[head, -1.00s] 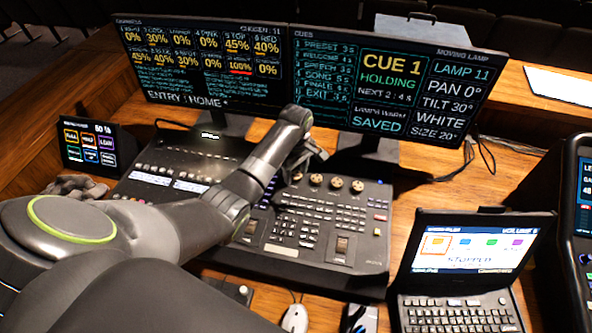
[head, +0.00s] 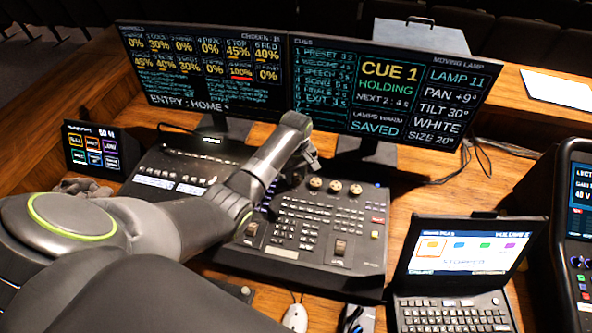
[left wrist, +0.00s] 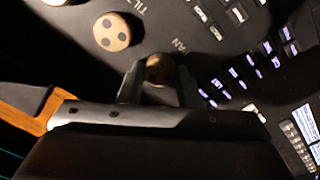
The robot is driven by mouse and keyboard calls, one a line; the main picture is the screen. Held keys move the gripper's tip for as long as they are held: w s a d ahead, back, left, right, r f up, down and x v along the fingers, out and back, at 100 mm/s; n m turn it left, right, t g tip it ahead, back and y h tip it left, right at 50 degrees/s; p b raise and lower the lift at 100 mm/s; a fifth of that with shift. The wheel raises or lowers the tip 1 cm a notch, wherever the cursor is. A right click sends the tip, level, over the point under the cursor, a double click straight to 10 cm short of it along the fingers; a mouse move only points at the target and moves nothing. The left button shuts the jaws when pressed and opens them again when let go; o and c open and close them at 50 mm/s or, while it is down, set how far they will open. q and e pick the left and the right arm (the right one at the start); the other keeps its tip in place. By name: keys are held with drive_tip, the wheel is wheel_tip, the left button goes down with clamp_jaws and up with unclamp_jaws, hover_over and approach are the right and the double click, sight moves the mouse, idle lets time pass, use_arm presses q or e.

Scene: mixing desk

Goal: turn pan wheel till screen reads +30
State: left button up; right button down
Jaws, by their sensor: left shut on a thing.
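The right-hand screen (head: 388,88) reads PAN +9° for LAMP 11, with TILT 30° below it. The pan wheel (left wrist: 160,70) shows as a small brown knob beside its PAN lettering in the left wrist view. My left gripper (left wrist: 158,80) is shut on it, with dark fingers on either side. In the head view my left gripper (head: 302,168) is at the left end of the wheel row on the mixing desk (head: 310,262), and my arm hides the pan wheel there. The tilt wheel (left wrist: 113,32) sits beside it. My right gripper is out of view.
Other wheels (head: 335,187) stand just right of my gripper. A laptop (head: 455,270) is at the right front, and a mouse (head: 295,318) lies at the front edge. A small touch panel (head: 93,146) stands on the left. The monitors stand close behind my arm.

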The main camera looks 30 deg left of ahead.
sight(297, 178)
use_arm(q)
drive_tip(key=m+p, duration=0.2)
drive_tip(key=m, duration=0.1)
drive_tip(key=shift+r+m, duration=0.15)
drive_tip(key=shift+m, duration=0.15)
drive_tip(key=shift+m+p, duration=0.75)
drive_tip(key=shift+m, duration=1.55)
drive_tip(key=o, duration=1)
wheel_tip(297, 178, up, 17)
drive_tip(key=shift+r+b, duration=0.1)
drive_tip(key=shift+b, duration=0.45)
